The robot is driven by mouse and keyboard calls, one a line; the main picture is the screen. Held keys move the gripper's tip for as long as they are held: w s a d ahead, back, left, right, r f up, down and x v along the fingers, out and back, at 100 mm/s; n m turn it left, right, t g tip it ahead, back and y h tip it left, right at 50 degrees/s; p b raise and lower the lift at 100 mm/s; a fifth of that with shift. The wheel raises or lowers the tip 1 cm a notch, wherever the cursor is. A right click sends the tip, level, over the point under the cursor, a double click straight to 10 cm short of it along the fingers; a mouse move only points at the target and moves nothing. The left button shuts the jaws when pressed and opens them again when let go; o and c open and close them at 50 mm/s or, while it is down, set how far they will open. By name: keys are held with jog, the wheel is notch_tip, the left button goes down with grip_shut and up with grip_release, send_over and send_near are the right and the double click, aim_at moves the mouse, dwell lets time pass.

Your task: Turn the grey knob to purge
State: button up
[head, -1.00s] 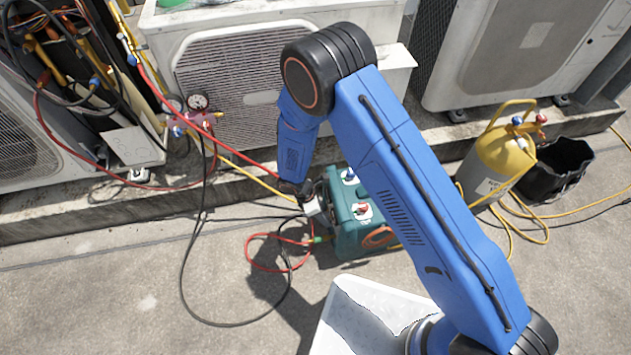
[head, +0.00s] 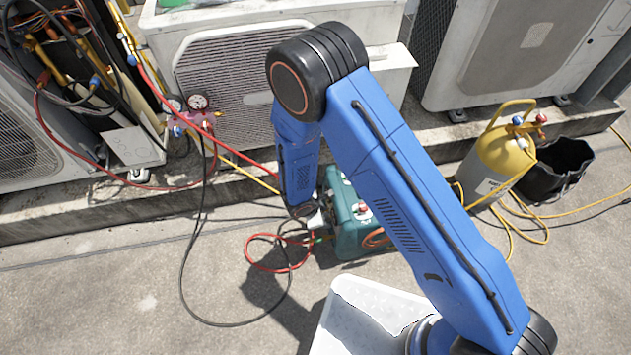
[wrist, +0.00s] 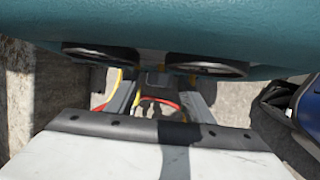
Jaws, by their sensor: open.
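The teal recovery machine (head: 348,242) stands on the concrete, partly behind my arm. A red knob on a pale plate (head: 363,209) shows on its top. I cannot make out a grey knob in either view. My gripper (head: 320,222) is at the machine's left side, partly hidden by my wrist. Contact with the machine cannot be told.
Red and black hoses (head: 262,266) loop on the ground left of the machine. A gauge manifold (head: 190,122) hangs by the condenser (head: 250,85) behind. A yellow cylinder (head: 495,165) and a black bucket (head: 553,172) stand right. The front-left concrete is mostly clear.

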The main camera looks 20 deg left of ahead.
jog(key=shift+s+t, duration=0.1)
jog(key=shift+t, duration=0.3)
